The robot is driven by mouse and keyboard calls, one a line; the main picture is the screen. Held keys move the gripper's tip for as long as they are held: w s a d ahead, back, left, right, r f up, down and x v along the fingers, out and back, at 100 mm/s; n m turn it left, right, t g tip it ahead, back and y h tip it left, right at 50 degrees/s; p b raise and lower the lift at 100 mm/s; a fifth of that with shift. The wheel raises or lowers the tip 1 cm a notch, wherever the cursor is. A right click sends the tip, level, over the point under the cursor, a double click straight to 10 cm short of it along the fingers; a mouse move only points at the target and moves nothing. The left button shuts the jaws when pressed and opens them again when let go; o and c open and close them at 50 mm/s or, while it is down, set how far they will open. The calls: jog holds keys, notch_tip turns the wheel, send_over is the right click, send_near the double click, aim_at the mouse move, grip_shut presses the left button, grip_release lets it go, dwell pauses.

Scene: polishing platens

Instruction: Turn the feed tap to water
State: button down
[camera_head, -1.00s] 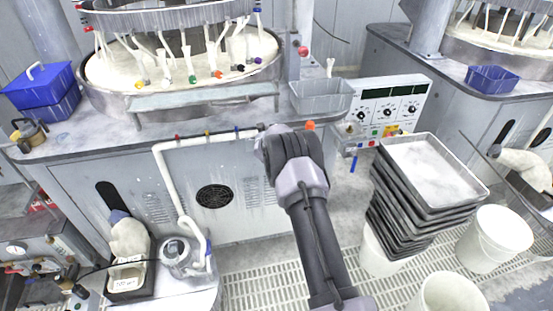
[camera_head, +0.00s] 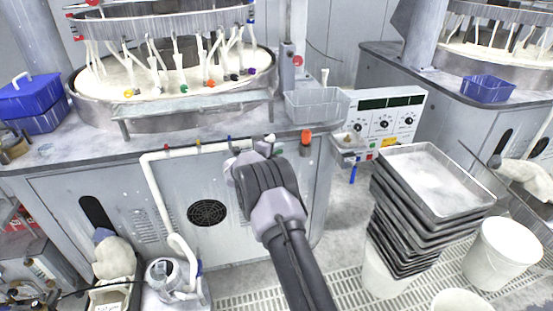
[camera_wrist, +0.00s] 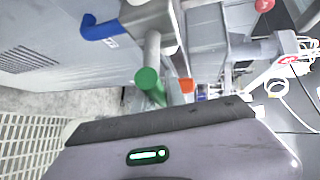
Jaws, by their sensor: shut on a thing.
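A row of small coloured taps runs along the white pipe (camera_head: 152,180) under the front edge of the bench. In the wrist view a blue lever (camera_wrist: 97,30) and a grey stem with a green end (camera_wrist: 148,80) stand just beyond my gripper. My gripper (camera_head: 243,158) is at the right end of this row, against the bench front. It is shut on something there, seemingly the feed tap. The jaws and most of what they hold are hidden behind the gripper body, so I cannot tell which way the tap points.
An orange knob (camera_head: 306,137) sits just right of my gripper. A grey bin (camera_head: 318,104) and the round polishing platen (camera_head: 95,92) stand on the bench above. A control box (camera_head: 390,113), stacked trays (camera_head: 455,203) and a white bucket (camera_head: 508,252) are to the right.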

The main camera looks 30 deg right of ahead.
jog(key=shift+d+r+n+h+b, duration=0.15)
jog(key=shift+r+n+h+b, duration=0.45)
jog(key=shift+r+h+b, duration=0.25)
jog(key=c, duration=1.4)
grip_release()
jog(key=shift+w+d+f, duration=0.1)
jog(key=shift+f, duration=0.05)
jog(key=shift+f, duration=0.1)
jog(key=shift+p+v, duration=2.15)
jog(key=shift+v, duration=6.6)
jog(key=shift+d, duration=0.1)
